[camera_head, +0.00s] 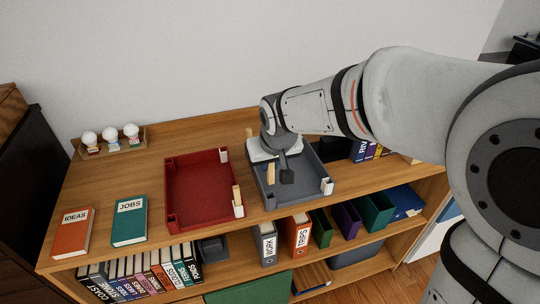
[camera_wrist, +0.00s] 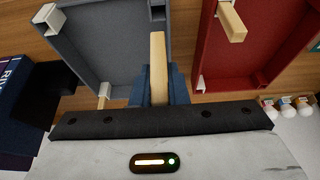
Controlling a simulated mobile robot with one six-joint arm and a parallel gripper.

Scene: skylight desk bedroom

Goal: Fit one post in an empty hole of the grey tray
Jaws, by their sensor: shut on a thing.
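The grey tray (camera_head: 309,194) stands on the wooden shelf top. It fills the left of the wrist view (camera_wrist: 105,45). My gripper (camera_wrist: 158,90) is shut on a light wooden post (camera_wrist: 158,62). In the head view that post (camera_head: 271,172) shows over the tray's left side, its lower end apart from the corner. The tray's near left corner looks empty. The near right corner has a white block (camera_head: 327,186). A post with a white base (camera_wrist: 103,98) stands at another corner. A wooden tip (camera_head: 250,132) shows by the far left corner, partly hidden.
A red tray (camera_head: 200,190) sits close on the left, with a post (camera_head: 237,195) at its near right corner and a white block (camera_head: 224,155). Two books (camera_head: 129,220) lie further left, bulbs (camera_head: 110,135) behind them. Dark upright books (camera_head: 369,150) stand right.

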